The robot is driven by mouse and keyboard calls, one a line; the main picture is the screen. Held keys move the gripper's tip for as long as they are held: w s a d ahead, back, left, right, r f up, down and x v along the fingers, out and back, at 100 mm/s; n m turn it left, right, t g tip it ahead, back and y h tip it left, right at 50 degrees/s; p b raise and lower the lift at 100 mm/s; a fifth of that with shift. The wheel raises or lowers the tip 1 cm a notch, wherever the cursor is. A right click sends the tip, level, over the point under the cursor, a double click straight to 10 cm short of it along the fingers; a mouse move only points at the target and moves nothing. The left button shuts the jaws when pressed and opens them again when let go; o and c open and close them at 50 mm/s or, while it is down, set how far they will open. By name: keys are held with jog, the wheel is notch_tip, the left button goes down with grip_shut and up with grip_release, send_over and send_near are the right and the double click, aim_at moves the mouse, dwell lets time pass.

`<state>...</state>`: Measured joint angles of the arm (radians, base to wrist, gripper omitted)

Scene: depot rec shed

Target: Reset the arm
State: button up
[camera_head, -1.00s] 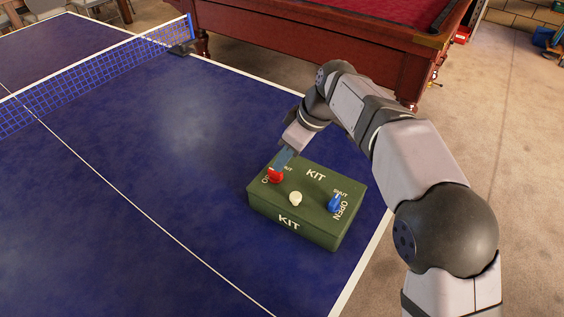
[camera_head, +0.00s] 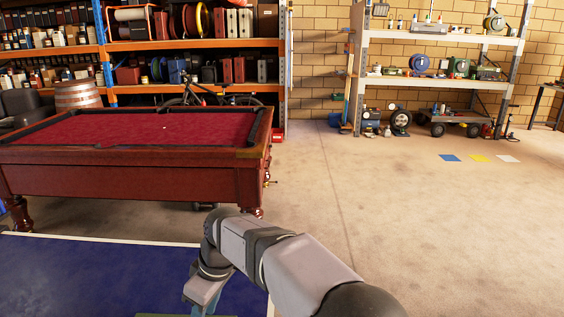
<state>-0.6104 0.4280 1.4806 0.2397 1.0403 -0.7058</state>
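My arm reaches in from the bottom of the head view and bends down over the near table. Only the upper part of my gripper (camera_head: 200,308) shows at the bottom edge. Its fingertips are cut off below the frame, so I cannot see whether it is open or holds anything. A thin green strip of the kit box (camera_head: 165,315) shows beside it at the bottom edge. The box's knobs and lettering are out of view.
The blue ping-pong table (camera_head: 80,275) fills the lower left. A red pool table (camera_head: 130,180) stands behind it. Loaded shelves (camera_head: 200,88) line the back wall. Blue, yellow and white squares (camera_head: 480,158) lie on the floor at right, which is mostly clear.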

jog(key=s+d+m+h+p, duration=0.3)
jog(key=d+m, duration=0.5)
jog(key=d, duration=1.3)
jog(key=s+d+f+m+p, duration=0.2)
jog(key=s+d+m+p, duration=0.2)
jog(key=s+d, duration=0.8)
jog(key=shift+s+f+m+g, duration=0.35)
jog(key=shift+s+m, duration=0.3)
jog(key=shift+m, duration=0.35)
jog(key=shift+o, duration=0.4)
